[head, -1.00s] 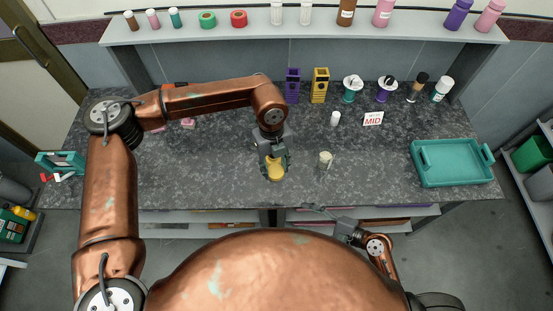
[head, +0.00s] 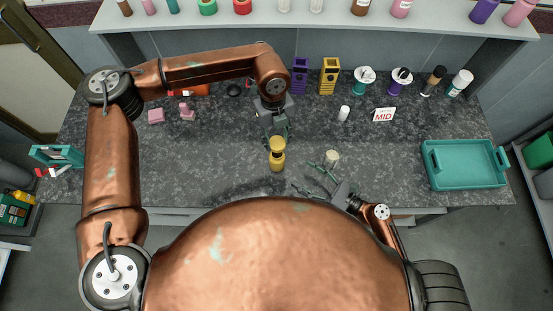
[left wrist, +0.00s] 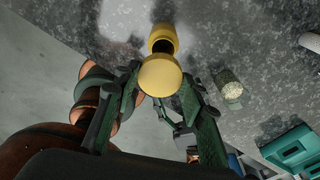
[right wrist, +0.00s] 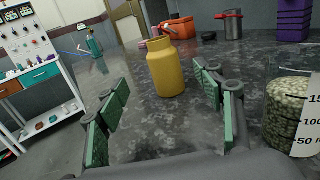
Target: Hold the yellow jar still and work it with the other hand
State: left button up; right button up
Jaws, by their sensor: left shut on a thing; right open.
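The yellow jar (head: 277,163) stands upright near the counter's front; it also shows in the right wrist view (right wrist: 168,70), with no finger touching it. My left gripper (head: 277,138) is above it, shut on a round yellow piece (left wrist: 160,75) that looks like the jar's lid. In the left wrist view the jar (left wrist: 163,32) lies beyond this piece, with a dark gap or mouth between them. My right gripper (head: 312,178) is open and empty at the counter's front edge, its spread fingers facing the jar, which is beyond the fingertips.
A beaker of pale grains (head: 331,157) stands close to the right gripper; it fills the right of the right wrist view (right wrist: 290,112). A small white bottle (head: 344,113) and a MID sign (head: 383,115) are behind. A teal tray (head: 465,184) is at right. The counter left of the jar is clear.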

aim_at(277, 157)
jog(key=shift+w+f, duration=0.1)
jog(key=shift+w, duration=0.15)
jog(key=x, duration=1.2)
jog(key=shift+c, duration=0.5)
grip_shut()
